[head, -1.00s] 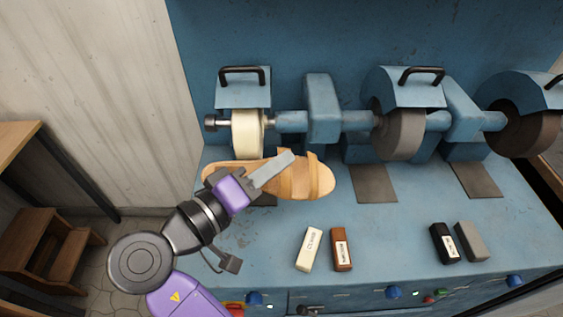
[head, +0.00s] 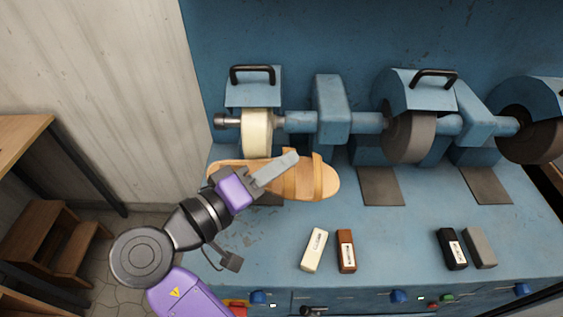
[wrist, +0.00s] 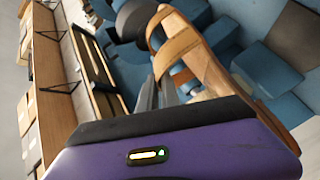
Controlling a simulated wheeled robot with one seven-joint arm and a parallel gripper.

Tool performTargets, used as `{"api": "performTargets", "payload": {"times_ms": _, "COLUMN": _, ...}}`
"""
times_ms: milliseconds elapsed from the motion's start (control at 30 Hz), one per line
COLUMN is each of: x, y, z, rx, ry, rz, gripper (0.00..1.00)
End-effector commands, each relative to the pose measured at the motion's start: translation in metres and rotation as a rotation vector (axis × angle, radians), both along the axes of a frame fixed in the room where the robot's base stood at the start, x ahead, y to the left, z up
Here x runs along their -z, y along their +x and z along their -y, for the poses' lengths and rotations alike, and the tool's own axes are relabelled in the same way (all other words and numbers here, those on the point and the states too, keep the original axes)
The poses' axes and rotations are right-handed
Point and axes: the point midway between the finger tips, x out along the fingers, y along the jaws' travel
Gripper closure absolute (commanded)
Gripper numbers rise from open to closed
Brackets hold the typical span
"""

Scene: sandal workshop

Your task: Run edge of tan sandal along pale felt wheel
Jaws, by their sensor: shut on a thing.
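The tan sandal (head: 325,178) is held level in front of and just below the pale felt wheel (head: 256,134) in the head view. Its far long edge lies at the wheel's lower front; I cannot tell whether they touch. My gripper (head: 280,172) is shut on the sandal, with its grey fingers lying across the middle. In the wrist view the sandal (wrist: 205,68) runs beyond the purple gripper body, its straps facing left. The fingertips are partly hidden there.
A grey wheel (head: 410,135) and a dark wheel (head: 530,133) stand to the right on the same shaft. A white bar (head: 314,250), a brown bar (head: 346,251), a black bar (head: 451,248) and a grey block (head: 479,248) lie on the blue bench (head: 400,225). Wooden steps (head: 50,225) stand left.

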Motion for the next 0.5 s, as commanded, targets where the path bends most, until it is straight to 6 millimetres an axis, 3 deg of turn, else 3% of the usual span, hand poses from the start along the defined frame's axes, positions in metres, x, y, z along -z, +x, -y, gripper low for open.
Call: {"api": "performTargets", "payload": {"times_ms": 500, "x": -0.0006, "y": -0.0027, "z": -0.0100, "rx": 0.000, "ry": 0.001, "rz": 0.001, "gripper": 1.00}}
